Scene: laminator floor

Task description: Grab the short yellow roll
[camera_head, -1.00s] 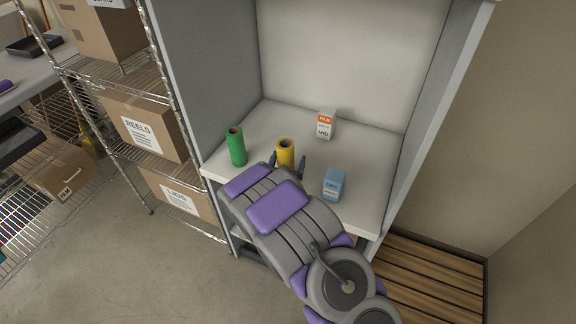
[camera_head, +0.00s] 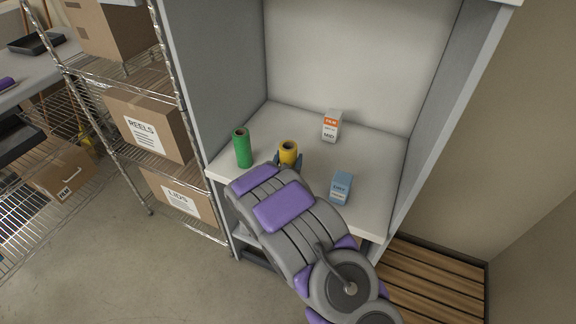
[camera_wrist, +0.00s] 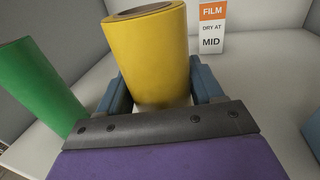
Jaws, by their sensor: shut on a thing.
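The short yellow roll (camera_head: 288,151) stands upright on the white shelf, and it fills the middle of the wrist view (camera_wrist: 150,55). My gripper (camera_head: 288,160) reaches it from the front, with one blue-grey finger on each side of the roll. In the wrist view my gripper (camera_wrist: 160,90) is shut on the roll. The roll's lower end is partly hidden by the gripper, so I cannot tell whether it touches the shelf.
A taller green roll (camera_head: 242,148) stands just left of the yellow one. A white and orange film box (camera_head: 332,126) is behind right, and a blue box (camera_head: 341,187) is front right. Side panels and a back wall enclose the shelf (camera_head: 375,150). A wire rack with cartons (camera_head: 148,122) stands left.

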